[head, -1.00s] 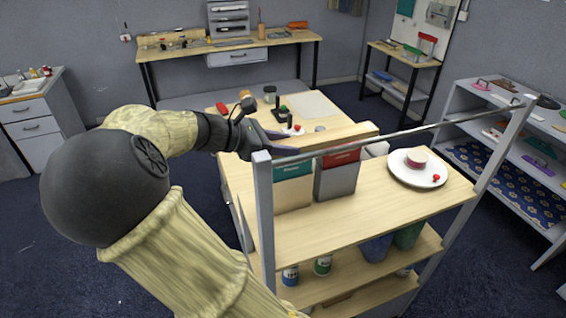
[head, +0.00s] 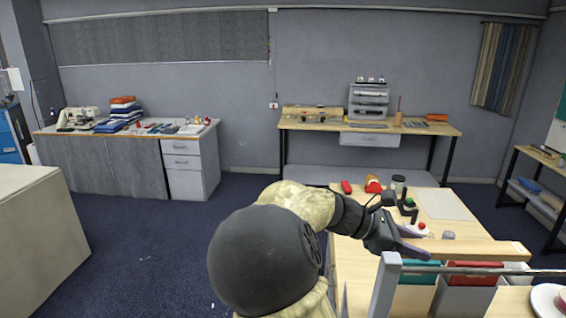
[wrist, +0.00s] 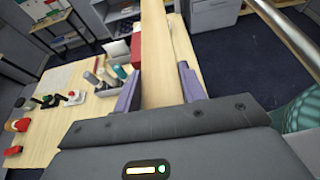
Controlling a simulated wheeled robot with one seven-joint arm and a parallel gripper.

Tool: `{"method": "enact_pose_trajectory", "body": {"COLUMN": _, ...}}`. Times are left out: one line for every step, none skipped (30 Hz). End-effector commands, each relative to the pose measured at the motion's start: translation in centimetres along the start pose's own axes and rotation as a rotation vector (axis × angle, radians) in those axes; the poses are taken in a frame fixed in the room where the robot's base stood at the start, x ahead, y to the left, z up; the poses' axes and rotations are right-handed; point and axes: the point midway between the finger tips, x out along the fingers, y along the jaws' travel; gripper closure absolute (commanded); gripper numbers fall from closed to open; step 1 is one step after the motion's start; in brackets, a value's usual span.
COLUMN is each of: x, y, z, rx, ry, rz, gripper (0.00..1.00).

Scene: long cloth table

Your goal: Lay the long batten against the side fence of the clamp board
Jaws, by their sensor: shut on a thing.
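The long batten is a pale wooden bar (head: 475,249) reaching to the right from my gripper (head: 408,242) in the head view. In the wrist view the batten (wrist: 155,45) runs away from me between the two purple fingers of my gripper (wrist: 160,80), which are shut on it. It is held level above the near wooden table. A low wooden board with a raised back edge (head: 312,113) lies on the far bench; I cannot tell for sure whether it is the clamp board, and no side fence is clear at this size.
The near table (head: 350,262) holds a red-lidded jar (head: 373,184), a black-handled tool (head: 407,207) and a pale sheet (head: 443,204). A shelf rail (head: 480,270) and file boxes stand close below the batten. Blue carpet (head: 150,240) is open to the left.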

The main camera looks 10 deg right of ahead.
Motion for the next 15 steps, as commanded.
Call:
{"method": "enact_pose_trajectory", "body": {"x": -0.2, "y": 0.0, "z": 0.6, "rx": 0.0, "ry": -0.001, "rz": 0.0, "gripper": 0.9}}
{"method": "enact_pose_trajectory", "body": {"x": -0.4, "y": 0.0, "z": 0.9, "rx": 0.0, "ry": -0.001, "rz": 0.0, "gripper": 0.9}}
{"method": "enact_pose_trajectory", "body": {"x": -0.6, "y": 0.0, "z": 1.4, "rx": 0.0, "ry": -0.001, "rz": 0.0, "gripper": 0.9}}
{"method": "enact_pose_trajectory", "body": {"x": -0.7, "y": 0.0, "z": 1.8, "rx": 0.0, "ry": -0.001, "rz": 0.0, "gripper": 0.9}}
{"method": "enact_pose_trajectory", "body": {"x": -0.9, "y": 0.0, "z": 2.3, "rx": 0.0, "ry": -0.001, "rz": 0.0, "gripper": 0.9}}
{"method": "enact_pose_trajectory", "body": {"x": -1.2, "y": 0.0, "z": 2.9, "rx": 0.0, "ry": -0.001, "rz": 0.0, "gripper": 0.9}}
{"method": "enact_pose_trajectory", "body": {"x": -1.4, "y": 0.0, "z": 3.5, "rx": 0.0, "ry": -0.001, "rz": 0.0, "gripper": 0.9}}
{"method": "enact_pose_trajectory", "body": {"x": -1.6, "y": 0.0, "z": 4.0, "rx": 0.0, "ry": -0.001, "rz": 0.0, "gripper": 0.9}}
{"method": "enact_pose_trajectory", "body": {"x": -1.9, "y": 0.0, "z": 4.6, "rx": 0.0, "ry": -0.001, "rz": 0.0, "gripper": 0.9}}
{"method": "enact_pose_trajectory", "body": {"x": -2.1, "y": 0.0, "z": 5.1, "rx": 0.0, "ry": -0.001, "rz": 0.0, "gripper": 0.9}}
{"method": "enact_pose_trajectory", "body": {"x": -2.2, "y": 0.0, "z": 5.2, "rx": 0.0, "ry": -0.001, "rz": 0.0, "gripper": 0.9}}
{"method": "enact_pose_trajectory", "body": {"x": -2.4, "y": 0.0, "z": 5.7, "rx": 0.0, "ry": -0.001, "rz": 0.0, "gripper": 0.9}}
{"method": "enact_pose_trajectory", "body": {"x": -2.5, "y": 0.0, "z": 6.1, "rx": 0.0, "ry": -0.001, "rz": 0.0, "gripper": 0.9}}
{"method": "enact_pose_trajectory", "body": {"x": -2.5, "y": 0.0, "z": 6.1, "rx": 0.0, "ry": -0.001, "rz": 0.0, "gripper": 0.9}}
{"method": "enact_pose_trajectory", "body": {"x": -2.6, "y": 0.0, "z": 6.4, "rx": 0.0, "ry": -0.001, "rz": 0.0, "gripper": 0.9}}
